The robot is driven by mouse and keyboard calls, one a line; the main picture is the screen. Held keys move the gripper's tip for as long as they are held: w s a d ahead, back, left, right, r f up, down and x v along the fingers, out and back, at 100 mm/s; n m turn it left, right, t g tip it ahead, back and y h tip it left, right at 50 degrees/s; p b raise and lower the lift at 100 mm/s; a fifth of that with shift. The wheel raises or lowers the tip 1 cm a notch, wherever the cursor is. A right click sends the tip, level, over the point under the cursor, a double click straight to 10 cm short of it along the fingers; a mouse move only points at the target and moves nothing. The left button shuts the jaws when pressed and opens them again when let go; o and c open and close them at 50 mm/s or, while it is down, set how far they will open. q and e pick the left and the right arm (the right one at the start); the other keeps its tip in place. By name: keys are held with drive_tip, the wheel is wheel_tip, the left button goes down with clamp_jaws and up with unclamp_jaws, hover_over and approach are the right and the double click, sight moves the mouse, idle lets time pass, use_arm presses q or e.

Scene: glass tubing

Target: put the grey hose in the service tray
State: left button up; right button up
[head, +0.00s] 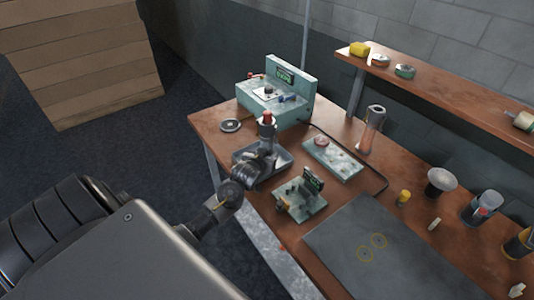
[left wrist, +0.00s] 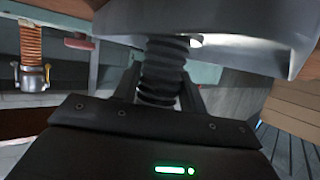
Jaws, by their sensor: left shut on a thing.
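My left gripper (head: 264,160) is at the grey service tray (head: 284,162) near the left side of the bench. In the left wrist view the gripper (left wrist: 160,92) is shut on the grey hose (left wrist: 163,72), a dark ribbed tube between the two fingers. The pale metal tray (left wrist: 230,50) fills the top of that view, close behind the hose; I cannot tell if they touch. In the head view the gripper and my arm hide most of the hose and part of the tray. My right gripper is not in view.
A teal tester (head: 268,103) stands behind the tray. A red-topped upright piece (head: 267,118) shows just beyond my gripper. A green-board fixture (head: 302,198) and a pale plate (head: 332,158) lie to the right. A copper-coloured hose (head: 371,132) stands farther back.

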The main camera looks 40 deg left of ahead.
use_arm(q)
drive_tip(key=shift+f, duration=0.15)
drive_tip(key=shift+f, duration=0.15)
drive_tip(key=o, duration=1.2)
drive_tip(key=shift+s+d, duration=0.1)
drive_tip(key=b+v, duration=0.1)
drive_tip(key=v, duration=1.1)
drive_tip(key=shift+b, duration=0.4)
